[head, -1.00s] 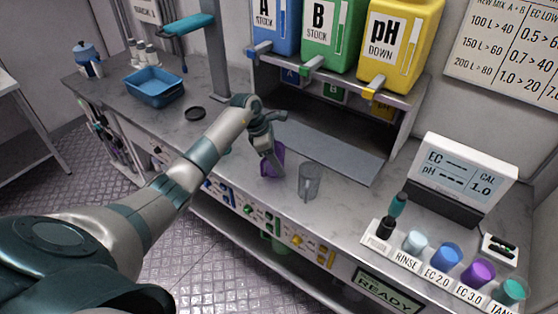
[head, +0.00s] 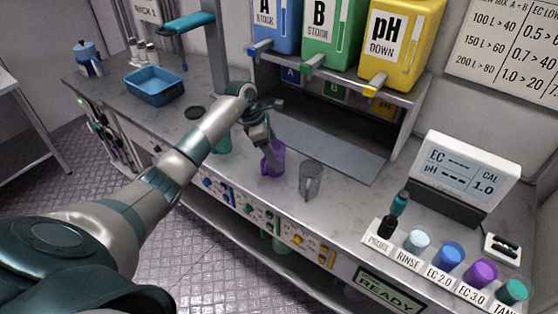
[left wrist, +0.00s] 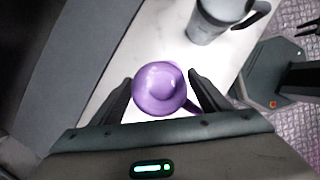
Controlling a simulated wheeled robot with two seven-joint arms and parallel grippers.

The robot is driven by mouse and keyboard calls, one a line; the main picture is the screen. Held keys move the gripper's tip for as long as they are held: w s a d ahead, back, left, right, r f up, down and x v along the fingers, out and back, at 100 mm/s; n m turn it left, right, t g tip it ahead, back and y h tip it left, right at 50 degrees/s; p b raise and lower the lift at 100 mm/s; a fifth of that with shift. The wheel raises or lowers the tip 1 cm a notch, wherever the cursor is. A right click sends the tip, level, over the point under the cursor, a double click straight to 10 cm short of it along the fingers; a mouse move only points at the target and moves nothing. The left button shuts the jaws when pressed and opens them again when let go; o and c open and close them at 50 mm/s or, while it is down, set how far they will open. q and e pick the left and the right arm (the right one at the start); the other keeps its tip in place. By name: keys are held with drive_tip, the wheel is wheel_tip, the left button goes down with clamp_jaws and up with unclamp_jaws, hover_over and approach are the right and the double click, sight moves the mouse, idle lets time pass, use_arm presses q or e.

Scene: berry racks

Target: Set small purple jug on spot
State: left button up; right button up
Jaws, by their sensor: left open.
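The small purple jug (head: 273,158) stands on the grey counter, left of a clear grey jug. In the left wrist view the purple jug (left wrist: 160,90) shows from above, between the two fingers, with gaps at its sides. My left gripper (head: 268,145) is open at the jug, coming from its left and above, and partly covers it in the head view. A dark round disc (head: 195,112) lies flat on the counter to the left, beyond my arm; I cannot tell if it is the spot.
The clear grey jug (head: 310,180) stands close on the right and shows in the left wrist view (left wrist: 215,20). A teal cup-like thing (head: 223,144) is partly behind my arm. A blue tray (head: 154,87) sits at the far left. Behind is the shelf with stock containers (head: 333,35).

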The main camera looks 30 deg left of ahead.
use_arm(q)
drive_tip(key=b+v, duration=0.2)
drive_tip(key=v, duration=0.6)
drive_tip(key=shift+a+r, duration=0.15)
drive_tip(key=shift+r, duration=0.15)
